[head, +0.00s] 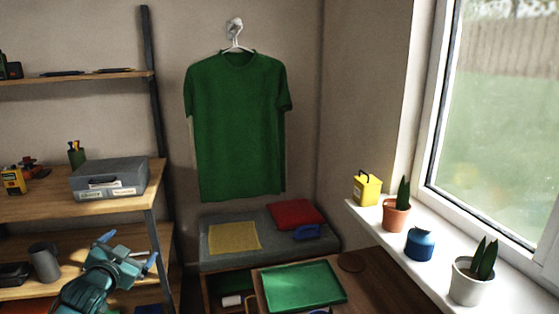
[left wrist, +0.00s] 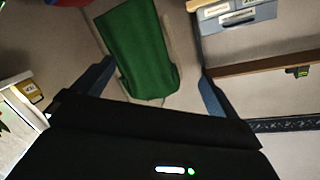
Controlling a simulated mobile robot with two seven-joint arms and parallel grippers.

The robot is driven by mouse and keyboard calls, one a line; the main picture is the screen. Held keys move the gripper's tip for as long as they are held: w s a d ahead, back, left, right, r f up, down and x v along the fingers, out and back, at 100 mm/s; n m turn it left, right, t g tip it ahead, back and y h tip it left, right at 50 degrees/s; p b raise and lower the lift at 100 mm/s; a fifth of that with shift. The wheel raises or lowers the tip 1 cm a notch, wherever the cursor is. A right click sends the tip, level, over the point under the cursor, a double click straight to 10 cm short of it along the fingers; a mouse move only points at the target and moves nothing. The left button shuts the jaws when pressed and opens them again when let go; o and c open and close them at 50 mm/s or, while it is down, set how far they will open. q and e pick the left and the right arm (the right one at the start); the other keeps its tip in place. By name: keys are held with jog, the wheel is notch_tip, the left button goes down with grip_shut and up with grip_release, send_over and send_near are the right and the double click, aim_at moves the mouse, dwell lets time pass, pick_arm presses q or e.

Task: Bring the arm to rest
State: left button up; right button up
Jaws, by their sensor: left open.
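My left gripper (head: 128,250) is at the lower left of the head view, in front of the wooden shelf unit. Its teal arm comes in from the bottom edge. The two blue fingers are apart with nothing between them. In the left wrist view the same gripper (left wrist: 155,68) shows one finger on each side, spread wide. The green shirt (left wrist: 138,48) is in the background between them, well away from the fingers. My right gripper is not in view.
The shelf unit (head: 115,203) holds a grey case (head: 110,179) and a grey mug (head: 44,262) near my left gripper. The green shirt hangs on the wall (head: 238,125). A green tray (head: 300,286) is at bottom centre. Pots and a yellow box (head: 367,190) stand on the windowsill.

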pick_arm(q)
jog(key=s+d+f+g+h, duration=0.2)
jog(key=s+d+f+h, duration=0.2)
jog(key=s+d+f, duration=1.2)
jog(key=s+d+f+n+h+b, duration=0.1)
jog(key=s+d+b, duration=0.45)
jog(key=s, duration=0.25)
jog(key=s+d+f+n+h+b, duration=0.1)
jog(key=s+d+f+n+b, duration=0.1)
jog(key=s+d+b, duration=0.55)
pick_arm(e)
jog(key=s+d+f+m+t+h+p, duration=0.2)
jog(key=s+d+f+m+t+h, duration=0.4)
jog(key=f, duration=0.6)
pick_arm(q)
jog(key=a+r+g+p, duration=0.1)
jog(key=p, duration=0.4)
jog(key=r+g+p, duration=0.1)
jog(key=r+p, duration=0.1)
jog(key=p, duration=0.4)
jog(key=s+a+r+m+g+p, duration=0.1)
jog(key=r+p, duration=0.1)
jog(key=p, duration=0.4)
jog(key=shift+a+y, duration=0.3)
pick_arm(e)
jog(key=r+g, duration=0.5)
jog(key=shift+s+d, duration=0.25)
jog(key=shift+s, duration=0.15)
